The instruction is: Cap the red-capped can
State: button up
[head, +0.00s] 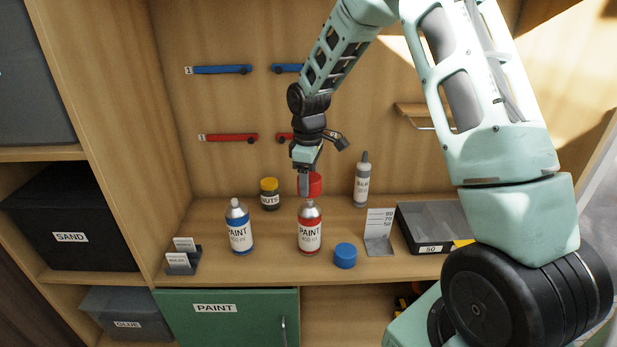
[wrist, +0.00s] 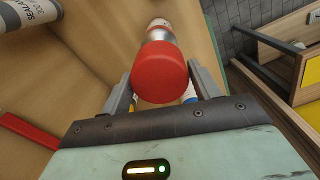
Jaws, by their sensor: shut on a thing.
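The red paint can (head: 310,232) stands upright on the bench shelf with its silver top bare. My gripper (head: 309,188) is shut on the red cap (head: 314,182) and holds it above the red can's top, apart from it in the head view. In the wrist view the red cap (wrist: 160,72) sits between the two fingers of my gripper (wrist: 162,88). The red can (wrist: 160,30) shows just beyond the cap there, partly hidden by it.
A blue paint can (head: 239,230) stands left of the red can, and a blue cap (head: 345,256) lies to its right. Behind are a nuts jar (head: 269,195) and a sealant bottle (head: 362,182). A card stand (head: 379,236) and a grey tray (head: 408,232) are farther right.

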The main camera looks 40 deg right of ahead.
aim_at(309, 204)
jog(key=shift+f+b, duration=1.45)
jog(key=shift+f, duration=1.25)
jog(key=shift+f, duration=0.2)
jog(key=o, duration=1.3)
jog(key=shift+r+p, duration=2.85)
jog(key=shift+r, duration=0.7)
jog(key=shift+c, duration=0.3)
